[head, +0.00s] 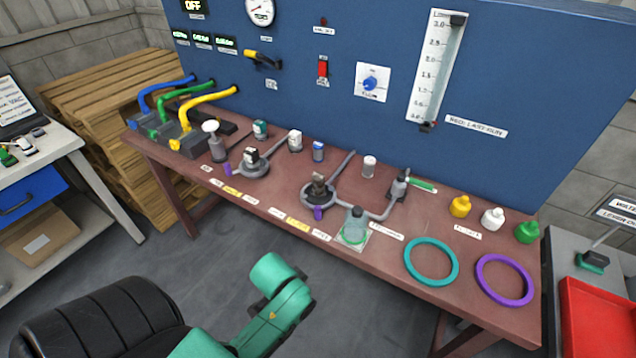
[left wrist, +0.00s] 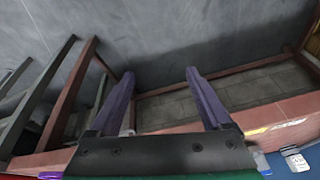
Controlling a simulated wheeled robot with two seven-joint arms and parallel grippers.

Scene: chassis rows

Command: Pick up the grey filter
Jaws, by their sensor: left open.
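I cannot tell for sure which thing is the grey filter. Several small upright parts stand along the bench: a pale grey-white one (head: 295,141), a blue one (head: 318,151), a green one (head: 261,129) and a white-topped clear one (head: 369,167). A dark grey piece (head: 398,187) sits on a grey pipe further right. In the left wrist view my left gripper (left wrist: 160,74) is open, with two purple fingers and nothing between them. Floor and the bench's frame show behind its fingers. My right gripper is not in view.
The red-brown bench (head: 470,275) stands before a blue panel (head: 300,60). Yellow, white and green bottles (head: 493,218) stand at its right. Teal (head: 431,262) and purple (head: 505,280) rings lie near the front edge. Coloured hoses (head: 205,97) are at left.

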